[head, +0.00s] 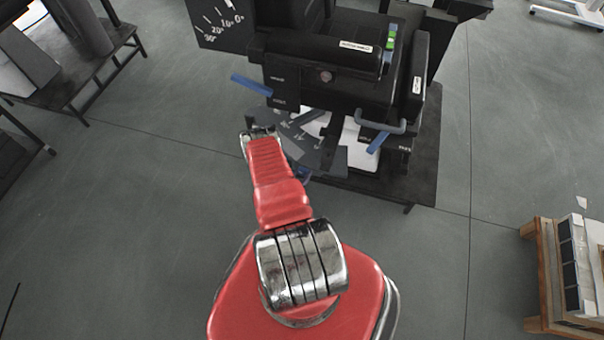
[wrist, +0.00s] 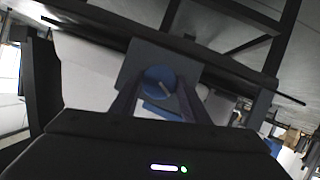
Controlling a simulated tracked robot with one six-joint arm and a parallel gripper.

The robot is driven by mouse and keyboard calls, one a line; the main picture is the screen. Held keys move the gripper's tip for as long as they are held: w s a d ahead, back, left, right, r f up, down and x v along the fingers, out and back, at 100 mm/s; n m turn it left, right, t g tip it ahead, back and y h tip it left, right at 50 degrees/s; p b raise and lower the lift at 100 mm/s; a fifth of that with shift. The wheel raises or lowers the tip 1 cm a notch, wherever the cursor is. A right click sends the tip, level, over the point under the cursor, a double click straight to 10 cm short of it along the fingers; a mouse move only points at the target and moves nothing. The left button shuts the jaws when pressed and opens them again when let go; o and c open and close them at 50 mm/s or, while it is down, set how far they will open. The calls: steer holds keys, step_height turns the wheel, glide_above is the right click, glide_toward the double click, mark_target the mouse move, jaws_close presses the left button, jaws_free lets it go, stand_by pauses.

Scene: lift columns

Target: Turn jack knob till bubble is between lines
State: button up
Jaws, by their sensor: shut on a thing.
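A round blue knob (wrist: 156,78) with a pale mark on its face shows in the wrist view, in front of a grey plate. My gripper (wrist: 161,92) has its dark fingers on either side of the knob and is shut on it. In the head view my red arm reaches to the lower front of a black machine (head: 335,85); the fingertips are hard to make out there. A small green strip (head: 390,42), which looks like the level vial, sits on the machine's upper right. Its bubble and lines are too small to read.
Blue levers (head: 251,85) stick out from the machine, which stands on a dark table (head: 420,165). A dial plate (head: 218,22) is at its upper left. A dark bench (head: 100,62) stands at left, a wooden crate (head: 545,285) at right. The grey floor between is clear.

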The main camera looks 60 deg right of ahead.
steer(key=shift+c, duration=0.8)
steer(key=shift+w+d, duration=0.2)
steer(key=shift+d, duration=0.05)
steer(key=shift+c, duration=0.4)
steer(key=shift+a, duration=0.2)
steer(key=shift+a, duration=0.1)
steer(key=shift+n, duration=0.3)
steer(key=shift+w+f+n+g+h, duration=0.1)
steer(key=shift+n+g+h, duration=0.3)
steer(key=shift+n+g, duration=0.5)
steer(key=shift+w+f+n+g+h, duration=0.1)
steer(key=shift+n+g+h, duration=0.35)
steer(key=shift+n, duration=0.85)
